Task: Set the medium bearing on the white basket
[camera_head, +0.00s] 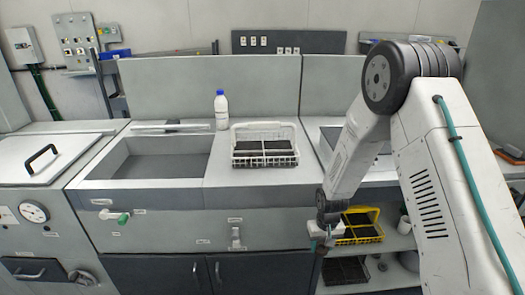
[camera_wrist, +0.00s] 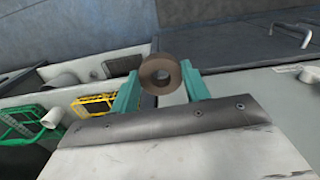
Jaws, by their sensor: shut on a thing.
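The white basket (camera_head: 266,160) stands on the grey counter near the middle of the head view, with dark sections inside. In the wrist view a brown-grey ring-shaped bearing (camera_wrist: 149,78) sits between the teal fingers of my gripper (camera_wrist: 160,85), which is shut on it. In the head view my gripper (camera_head: 322,236) is low in front of the counter, right of and below the white basket. The bearing cannot be made out there. The white basket cannot be made out in the wrist view.
A yellow basket (camera_head: 360,226) sits on the open shelf beside my gripper, with a dark crate (camera_head: 345,270) below it. A white bottle (camera_head: 221,108) stands behind the white basket's left side. A sink (camera_head: 155,160) lies to the left. The counter edge is between gripper and basket.

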